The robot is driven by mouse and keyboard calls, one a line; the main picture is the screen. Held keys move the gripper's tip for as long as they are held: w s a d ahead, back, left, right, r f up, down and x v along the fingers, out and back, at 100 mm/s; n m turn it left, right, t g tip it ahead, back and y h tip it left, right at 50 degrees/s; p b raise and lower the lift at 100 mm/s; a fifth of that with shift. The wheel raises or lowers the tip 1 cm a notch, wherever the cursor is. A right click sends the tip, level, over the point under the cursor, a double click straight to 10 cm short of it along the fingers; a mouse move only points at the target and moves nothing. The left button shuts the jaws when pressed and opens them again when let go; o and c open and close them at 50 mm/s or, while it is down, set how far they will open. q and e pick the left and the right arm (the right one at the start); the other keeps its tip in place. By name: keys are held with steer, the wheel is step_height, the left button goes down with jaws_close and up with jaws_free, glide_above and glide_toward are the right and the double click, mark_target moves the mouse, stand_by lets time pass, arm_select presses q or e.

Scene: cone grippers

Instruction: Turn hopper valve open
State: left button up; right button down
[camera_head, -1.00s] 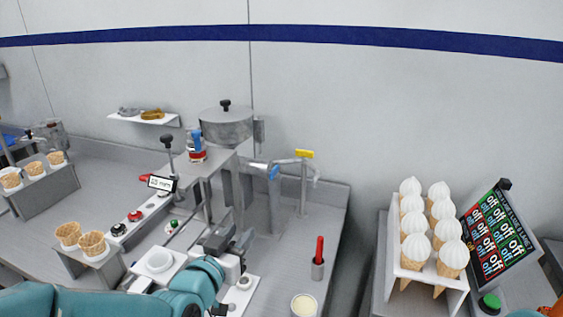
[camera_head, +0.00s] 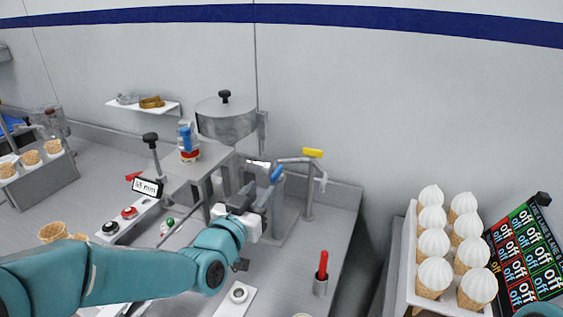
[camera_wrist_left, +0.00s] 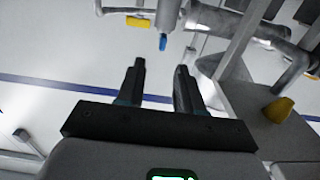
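The steel hopper (camera_head: 226,120) with a black-knobbed lid stands against the back wall. A blue valve handle (camera_head: 277,174) slants at the end of a pipe below it and to its right. In the left wrist view the blue handle (camera_wrist_left: 163,42) shows just beyond the fingertips, between the two fingers. My left gripper (camera_head: 263,194) is just below the blue handle in the head view. Its fingers (camera_wrist_left: 160,68) are apart with nothing between them, and I see no contact with the handle. My right gripper is not in view; only a teal arm part shows at the lower right.
A tap with a yellow handle (camera_head: 313,153) stands right of the valve. A red-handled tool (camera_head: 323,265) sits in a cup in front. A rack of several filled cones (camera_head: 434,271) and a menu board (camera_head: 529,247) are at the right. The wall shelf (camera_head: 142,105) is at the left.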

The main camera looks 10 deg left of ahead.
mark_target(281, 165)
arm_select(q)
steer(key=w+p, duration=0.1)
steer(key=w, duration=0.2)
steer(key=w+d+p, duration=0.1)
steer(key=w, duration=0.3)
steer(key=w+d+p, duration=0.1)
steer(key=w, duration=0.3)
steer(key=shift+w+f, duration=0.15)
steer(key=shift+w, duration=0.2)
steer(key=shift+w, duration=0.1)
jaws_close()
